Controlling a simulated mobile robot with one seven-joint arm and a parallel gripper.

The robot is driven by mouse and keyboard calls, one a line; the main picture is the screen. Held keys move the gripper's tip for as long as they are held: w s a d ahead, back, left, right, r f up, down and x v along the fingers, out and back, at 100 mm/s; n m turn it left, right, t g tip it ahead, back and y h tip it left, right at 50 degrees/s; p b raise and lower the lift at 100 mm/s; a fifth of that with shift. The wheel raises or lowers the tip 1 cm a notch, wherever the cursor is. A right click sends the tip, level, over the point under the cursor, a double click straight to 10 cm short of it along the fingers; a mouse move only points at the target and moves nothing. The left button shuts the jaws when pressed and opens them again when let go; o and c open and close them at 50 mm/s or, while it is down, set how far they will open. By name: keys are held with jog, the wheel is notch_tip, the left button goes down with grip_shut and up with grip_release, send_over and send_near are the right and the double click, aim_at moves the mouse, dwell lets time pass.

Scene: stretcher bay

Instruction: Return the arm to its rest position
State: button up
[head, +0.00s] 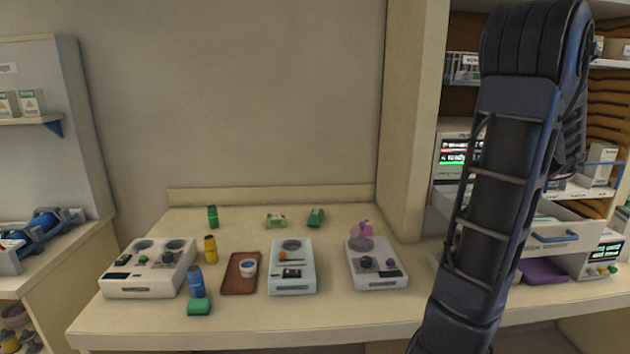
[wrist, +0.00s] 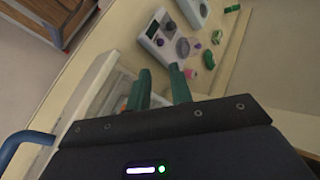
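My arm (head: 500,180) rises in front of the right side of the bench in the head view, bent at the top. Its far end is out of sight there, so my gripper does not show in that view. In the wrist view my gripper (wrist: 160,88) shows two green fingers standing apart with a gap between them. Nothing is held in the gap. The bench top and several small things lie beyond the fingertips.
The bench (head: 240,325) carries a left white device (head: 125,285), a pale blue device (head: 293,283), a right white device (head: 380,280), a brown tray (head: 238,286) and several bottles. An open drawer (head: 580,238) with a blue handle (head: 555,237) is close beside my arm.

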jog(key=s+a+n+t+h, duration=0.1)
jog(key=s+a+n+h, duration=0.2)
jog(key=a, duration=1)
jog(key=s+a+n+t+h, duration=0.1)
jog(key=s+a+n+h, duration=0.2)
jog(key=a, duration=1)
jog(key=s+h, duration=0.2)
jog(key=h, duration=0.1)
jog(key=shift+a+f, duration=0.3)
jog(key=shift+a, duration=0.05)
